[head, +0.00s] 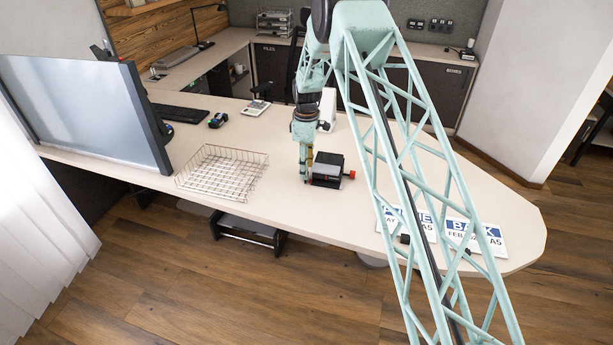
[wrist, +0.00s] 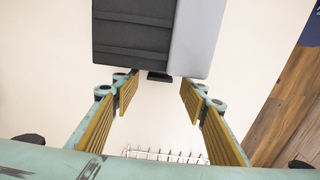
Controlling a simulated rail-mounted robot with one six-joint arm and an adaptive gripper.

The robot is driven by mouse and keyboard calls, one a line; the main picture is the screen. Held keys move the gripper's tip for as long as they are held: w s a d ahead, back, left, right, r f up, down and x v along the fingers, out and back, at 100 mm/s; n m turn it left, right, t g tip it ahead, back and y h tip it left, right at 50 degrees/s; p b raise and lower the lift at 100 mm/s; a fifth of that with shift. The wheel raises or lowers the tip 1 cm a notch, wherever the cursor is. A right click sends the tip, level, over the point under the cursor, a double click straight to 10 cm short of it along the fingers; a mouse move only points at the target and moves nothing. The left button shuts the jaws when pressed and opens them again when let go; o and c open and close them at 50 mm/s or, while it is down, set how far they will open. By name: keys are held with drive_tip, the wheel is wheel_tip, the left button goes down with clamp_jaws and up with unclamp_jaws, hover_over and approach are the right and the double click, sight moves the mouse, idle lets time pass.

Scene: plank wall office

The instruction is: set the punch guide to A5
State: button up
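The hole punch (head: 328,167) is a dark block with a red knob (head: 351,174) on its right side, standing on the pale desk. In the wrist view the punch (wrist: 132,38) fills the top middle, with a ribbed dark top and a grey side part. A small black tab (wrist: 159,76) sticks out from its near edge. My gripper (head: 306,172) is down at the left side of the punch. In the wrist view my gripper (wrist: 159,82) is open, its yellow pads either side of the tab with clear gaps. Guide markings are not readable.
A wire tray (head: 222,172) lies left of the punch, with a monitor (head: 85,110) farther left. Two printed sheets marked A5 (head: 472,238) lie at the desk's right, partly behind my arm. Desk between tray and punch is clear.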

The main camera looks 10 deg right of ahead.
drive_tip(key=shift+f, duration=2)
drive_tip(key=shift+c, duration=0.5)
